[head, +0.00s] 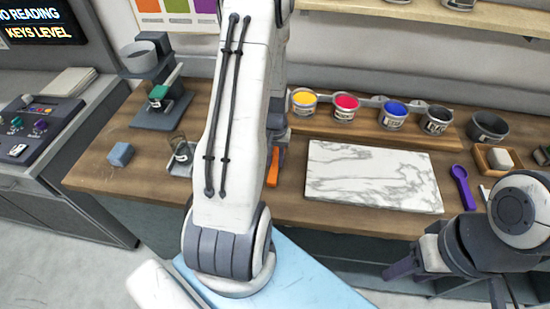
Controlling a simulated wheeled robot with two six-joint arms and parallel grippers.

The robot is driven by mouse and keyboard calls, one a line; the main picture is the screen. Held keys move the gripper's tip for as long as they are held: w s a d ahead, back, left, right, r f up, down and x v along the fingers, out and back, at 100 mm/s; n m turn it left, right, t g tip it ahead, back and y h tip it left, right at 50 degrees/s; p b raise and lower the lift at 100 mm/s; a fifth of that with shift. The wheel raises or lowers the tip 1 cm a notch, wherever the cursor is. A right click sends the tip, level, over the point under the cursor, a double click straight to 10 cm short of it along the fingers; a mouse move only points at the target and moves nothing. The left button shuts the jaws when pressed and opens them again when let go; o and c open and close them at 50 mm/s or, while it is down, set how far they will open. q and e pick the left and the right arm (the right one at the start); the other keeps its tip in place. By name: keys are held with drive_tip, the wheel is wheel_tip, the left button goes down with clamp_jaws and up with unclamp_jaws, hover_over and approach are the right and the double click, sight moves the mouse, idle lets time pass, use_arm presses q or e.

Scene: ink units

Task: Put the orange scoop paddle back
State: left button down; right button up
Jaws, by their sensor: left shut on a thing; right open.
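The orange scoop paddle (273,168) shows as a short orange strip just right of my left forearm, above the wooden worktop; the rest of it is hidden. My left gripper (278,132) is mostly hidden behind my own white arm; a dark part of it shows right above the orange strip, and it is shut on the paddle. My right gripper (446,284) is open and empty at the lower right, in front of the worktop's edge. Whether the paddle touches the worktop cannot be told.
A white marble slab (372,175) lies right of the paddle. Behind it stand yellow (304,101), red (345,107), blue (393,115) and black (436,120) ink tins. A purple scoop (461,185) lies right of the slab. A blue block (120,154) sits at left.

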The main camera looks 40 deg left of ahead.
sight(275, 163)
use_arm(q)
drive_tip(key=shift+f, duration=0.1)
drive_tip(key=c, duration=0.7)
unclamp_jaws()
drive_tip(key=shift+o, duration=0.2)
wheel_tip(275, 163, up, 12)
drive_tip(key=b, duration=0.2)
drive_tip(key=s+d+r+m, duration=0.2)
drive_tip(key=d+r+m, duration=0.15)
drive_tip(key=d, duration=0.75)
drive_tip(key=s+d+r+m, duration=0.15)
drive_tip(key=d+m, duration=0.25)
drive_tip(key=d, duration=0.6)
drive_tip(key=s+d+r+m+h, duration=0.1)
drive_tip(key=s+d+r+m, duration=0.1)
drive_tip(key=s+d+m, duration=0.4)
drive_tip(key=s+d, duration=0.4)
drive_tip(key=s, duration=0.2)
drive_tip(key=shift+s, duration=0.4)
